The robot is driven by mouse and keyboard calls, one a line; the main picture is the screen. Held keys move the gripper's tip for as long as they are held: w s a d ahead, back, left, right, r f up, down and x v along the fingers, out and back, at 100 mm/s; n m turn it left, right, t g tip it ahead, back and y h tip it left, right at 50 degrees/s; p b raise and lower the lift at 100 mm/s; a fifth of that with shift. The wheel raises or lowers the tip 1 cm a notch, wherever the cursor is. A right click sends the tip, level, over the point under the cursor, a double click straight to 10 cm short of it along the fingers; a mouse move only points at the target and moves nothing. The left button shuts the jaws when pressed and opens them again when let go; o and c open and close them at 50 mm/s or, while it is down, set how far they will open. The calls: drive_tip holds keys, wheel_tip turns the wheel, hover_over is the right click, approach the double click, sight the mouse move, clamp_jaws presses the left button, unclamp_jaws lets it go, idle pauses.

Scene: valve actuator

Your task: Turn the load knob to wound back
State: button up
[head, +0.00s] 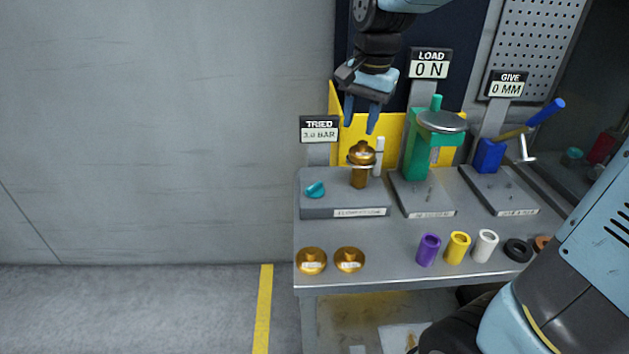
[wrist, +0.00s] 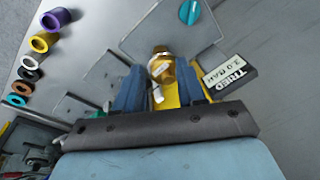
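The LOAD sign (head: 430,63) reads 0 N and stands behind a green press-like device (head: 416,150). A round silver disc (head: 442,121) sits on top of that device; it looks like the load knob, but I cannot read a label on it. My gripper (head: 360,129) is open and empty, pointing down to the left of the green device. It is above a brass fitting (head: 361,153) on a grey block. In the wrist view the brass fitting (wrist: 161,67) shows between the open fingers (wrist: 160,92), apart from them. The green device is mostly hidden there.
A TRIED sign (head: 319,129) reads 3.0 BAR, beside a teal knob (head: 315,189). A blue device with a lever (head: 489,155) is at right under GIVE 0 MM. Brass caps (head: 311,261) and coloured sleeves (head: 457,247) line the bench front. Yellow panels stand behind.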

sight(314, 185)
drive_tip(key=w+a+f+m+g, duration=0.25)
drive_tip(key=w+a+f, duration=0.35)
drive_tip(key=a, duration=0.3)
drive_tip(key=shift+m+t+h, duration=0.25)
drive_tip(key=shift+t+h, duration=0.15)
drive_tip(key=shift+t, duration=0.05)
wheel_tip(314, 185, down, 13)
drive_tip(key=shift+s+f, duration=0.15)
drive_tip(key=shift+f, duration=0.05)
clamp_jaws()
